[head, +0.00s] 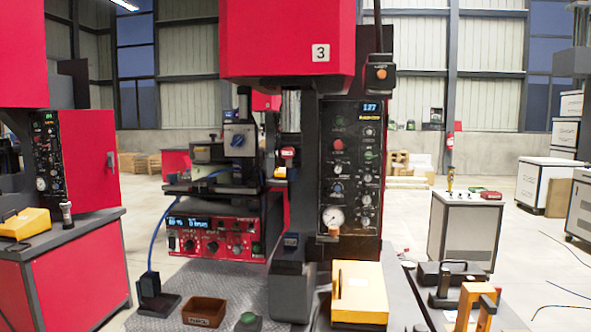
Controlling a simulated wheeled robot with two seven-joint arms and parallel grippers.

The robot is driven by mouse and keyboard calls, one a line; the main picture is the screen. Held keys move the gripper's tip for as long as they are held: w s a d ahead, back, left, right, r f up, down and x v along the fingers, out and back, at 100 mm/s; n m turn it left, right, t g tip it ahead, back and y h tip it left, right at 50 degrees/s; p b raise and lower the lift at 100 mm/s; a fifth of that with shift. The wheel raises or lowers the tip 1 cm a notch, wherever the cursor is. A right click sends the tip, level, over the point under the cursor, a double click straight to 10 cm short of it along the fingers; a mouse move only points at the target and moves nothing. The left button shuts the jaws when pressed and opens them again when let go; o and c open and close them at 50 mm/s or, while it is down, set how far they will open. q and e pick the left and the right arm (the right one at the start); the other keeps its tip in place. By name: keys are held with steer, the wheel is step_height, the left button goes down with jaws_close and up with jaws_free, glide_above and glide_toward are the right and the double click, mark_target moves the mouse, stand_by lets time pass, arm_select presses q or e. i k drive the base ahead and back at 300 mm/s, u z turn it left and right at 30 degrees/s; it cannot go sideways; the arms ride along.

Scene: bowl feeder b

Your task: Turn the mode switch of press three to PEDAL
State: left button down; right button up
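Press three (288,35) stands in the middle of the head view, red, with a white plate marked 3 (320,52). Its black control panel (351,180) faces me, right of the column. The panel carries a lit blue display (370,107), a red button (338,143), several small knobs and buttons, and a round white gauge (333,216). The lettering is too small to read, so I cannot tell which knob is the mode switch or where it points. Neither of my grippers is in view.
A red control box (212,236) with knobs sits left of the panel. An orange-faced box (380,75) hangs above it. A yellow box (359,290), brown bin (204,311) and orange frame (474,305) stand in front. Another red press (85,160) is at left.

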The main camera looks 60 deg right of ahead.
mark_target(338, 169)
steer(key=z, duration=0.45)
steer(key=i, duration=0.9)
steer(key=z, duration=0.75)
